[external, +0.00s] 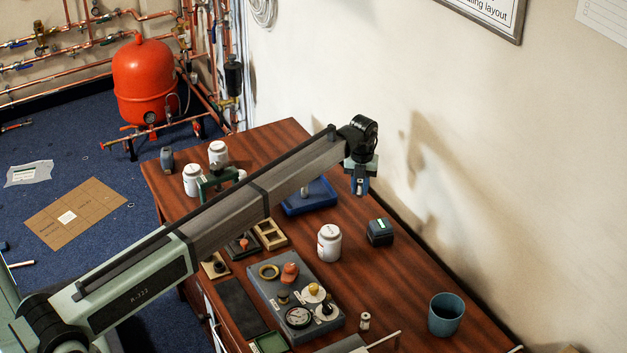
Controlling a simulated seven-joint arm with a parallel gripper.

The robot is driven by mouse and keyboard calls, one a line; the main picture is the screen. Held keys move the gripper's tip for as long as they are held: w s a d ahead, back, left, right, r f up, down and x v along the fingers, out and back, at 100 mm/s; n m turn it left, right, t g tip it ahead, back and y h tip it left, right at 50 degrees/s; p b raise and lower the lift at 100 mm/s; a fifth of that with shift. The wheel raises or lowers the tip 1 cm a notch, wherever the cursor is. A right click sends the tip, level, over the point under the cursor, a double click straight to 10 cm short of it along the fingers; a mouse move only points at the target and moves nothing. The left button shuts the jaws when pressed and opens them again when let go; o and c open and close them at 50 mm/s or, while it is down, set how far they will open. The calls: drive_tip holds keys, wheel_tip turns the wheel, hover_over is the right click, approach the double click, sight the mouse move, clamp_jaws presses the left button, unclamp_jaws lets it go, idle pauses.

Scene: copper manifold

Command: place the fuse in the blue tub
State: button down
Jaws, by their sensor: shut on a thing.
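My gripper (360,189) hangs pointing down above the far part of the brown table, just right of a shallow blue tray (316,204). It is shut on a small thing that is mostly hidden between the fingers. I cannot tell from this view whether that thing is the fuse. A round blue tub (446,316), open at the top, stands near the right edge of the table, well apart from my gripper. A small pale cylinder (364,321) stands on the table left of the tub. A grey upright piece (304,192) shows at the blue tray.
A white jar (329,243) and a dark box (380,232) stand between my gripper and the tub. A grey board (270,290) carries a gauge and knobs. More white jars (218,153) stand at the far left. The wall borders the table on the right.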

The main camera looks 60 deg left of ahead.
drive_tip(key=shift+r, duration=1)
drive_tip(key=w+d+r+m, duration=0.2)
drive_tip(key=d, duration=1.3)
drive_tip(key=w+d+r+m, duration=0.2)
drive_tip(key=d, duration=1.3)
drive_tip(key=s+d+r, duration=0.1)
drive_tip(key=s+d, duration=0.3)
drive_tip(key=d, duration=0.5)
drive_tip(key=s+d+r+n, duration=0.1)
drive_tip(key=s+d, duration=0.3)
drive_tip(key=d, duration=0.5)
drive_tip(key=shift+r+n, duration=0.3)
drive_tip(key=shift+r, duration=0.3)
